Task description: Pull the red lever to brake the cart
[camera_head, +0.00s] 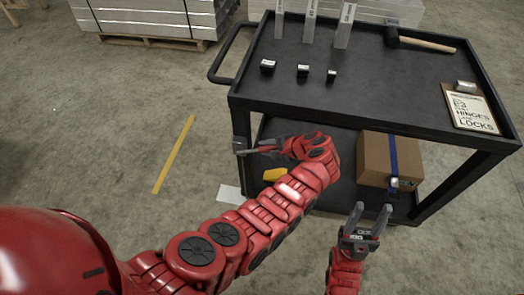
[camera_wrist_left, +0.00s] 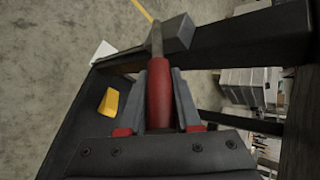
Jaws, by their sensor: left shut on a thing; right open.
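My left gripper (camera_head: 270,147) is shut around a red handle (camera_wrist_left: 159,95), seen clearly in the left wrist view. A thin grey shaft leads from the handle to a grey block (camera_wrist_left: 178,33), giving a hammer-like shape. The block also shows at the left end of the gripper in the head view (camera_head: 240,146). I cannot tell whether the handle is fixed to the black cart (camera_head: 365,105). The gripper is beside the cart's near left side, below its top shelf. My right gripper (camera_head: 371,218) is open and empty, in front of the cart's lower shelf.
A cardboard box (camera_head: 375,160) with a blue strap and a yellow thing (camera_head: 275,174) lie on the lower shelf. A mallet (camera_head: 420,38), a clipboard (camera_head: 470,110) and small metal parts are on top. Open floor (camera_head: 110,120) lies left, with a yellow line.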

